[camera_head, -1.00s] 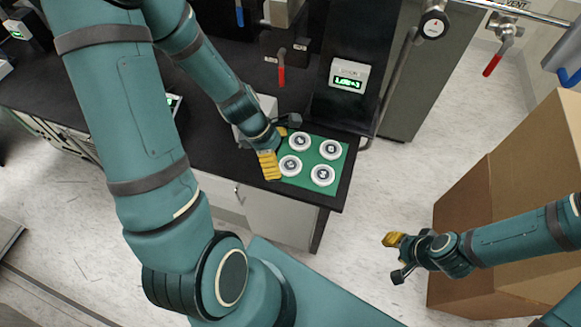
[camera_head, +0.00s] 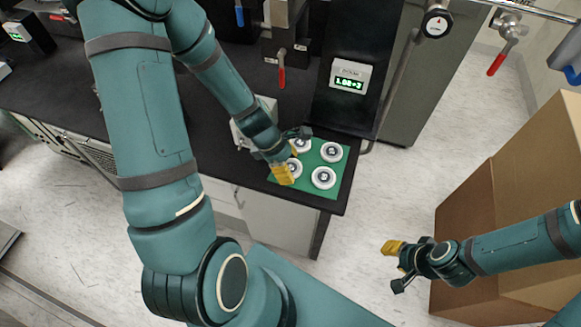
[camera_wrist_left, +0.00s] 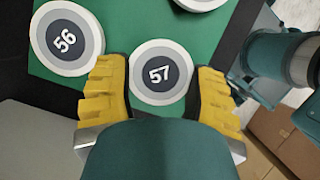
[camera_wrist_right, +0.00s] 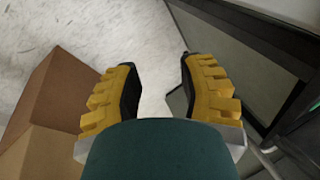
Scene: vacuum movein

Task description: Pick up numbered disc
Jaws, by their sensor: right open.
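Several white numbered discs lie on a green mat (camera_head: 308,190) on the black bench. In the left wrist view disc 57 (camera_wrist_left: 160,73) is between the fingertips of my left gripper (camera_wrist_left: 161,85), which is open. Whether the fingers touch its rim is unclear. Disc 56 (camera_wrist_left: 65,40) lies to the left, and another disc shows only its edge at the top. In the head view my left gripper (camera_head: 289,163) is over the mat's left side and partly hides two discs. Two more discs (camera_head: 331,152) (camera_head: 323,177) are clear. My right gripper (camera_head: 396,262) is open and empty above the floor.
A cardboard box (camera_head: 510,200) stands at the right, near my right arm. A device with a green display (camera_head: 350,77) is behind the mat. A white device (camera_head: 250,117) is beside my left forearm. Floor is clear between bench and box.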

